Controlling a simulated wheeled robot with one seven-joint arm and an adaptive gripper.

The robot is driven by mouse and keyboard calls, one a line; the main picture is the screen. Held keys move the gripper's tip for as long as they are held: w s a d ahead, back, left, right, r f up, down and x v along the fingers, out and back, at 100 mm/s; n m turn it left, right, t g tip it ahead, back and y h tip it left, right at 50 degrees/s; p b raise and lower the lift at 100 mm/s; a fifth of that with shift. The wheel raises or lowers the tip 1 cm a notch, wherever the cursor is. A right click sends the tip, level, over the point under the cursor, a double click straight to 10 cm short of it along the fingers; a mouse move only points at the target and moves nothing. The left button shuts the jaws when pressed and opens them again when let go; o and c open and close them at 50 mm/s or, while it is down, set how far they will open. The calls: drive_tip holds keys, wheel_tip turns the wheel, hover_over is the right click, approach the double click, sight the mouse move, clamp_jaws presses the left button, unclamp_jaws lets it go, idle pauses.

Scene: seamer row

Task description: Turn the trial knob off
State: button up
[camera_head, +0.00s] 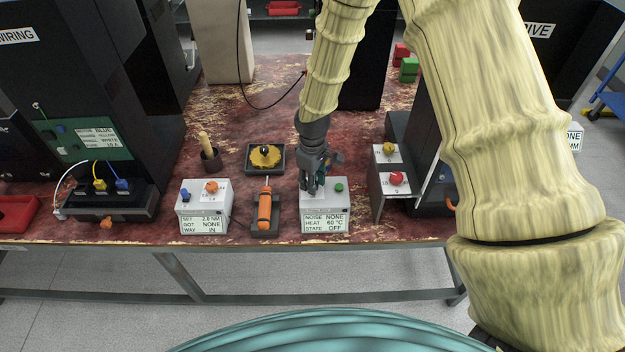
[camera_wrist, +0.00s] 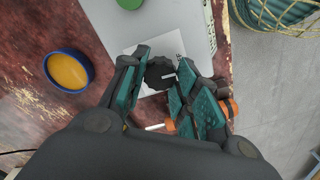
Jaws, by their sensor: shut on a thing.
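The trial knob is a dark, ridged round knob (camera_wrist: 158,72) with a white mark, on the top face of a light grey box (camera_head: 342,201). In the wrist view it sits between the teal finger pads of my gripper (camera_wrist: 160,85), which is shut on it. In the head view my gripper (camera_head: 312,185) points down onto the left part of the box top and hides the knob. A green button (camera_head: 339,187) is to its right on the same box. The box's front label (camera_head: 324,221) reads NOISE NONE, HEAT 60 °C, STATE OFF.
Left of the box stand an orange-handled screwdriver (camera_head: 264,212) in a holder and a box with an orange knob (camera_head: 211,187). Right is a stand with a red knob (camera_head: 397,178) and a yellow knob (camera_head: 389,149). A blue-rimmed orange round thing (camera_wrist: 68,70) is on the table.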

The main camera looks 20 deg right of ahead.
drive_tip(key=shift+n, duration=0.4)
drive_tip(key=o, duration=1)
drive_tip(key=shift+w+r, duration=0.2)
drive_tip(key=shift+r, duration=0.2)
drive_tip(key=shift+o, duration=0.2)
wheel_tip(320, 180, up, 8)
drive_tip(key=shift+s, duration=0.35)
drive_tip(key=r, duration=0.3)
drive_tip(key=shift+w, duration=0.2)
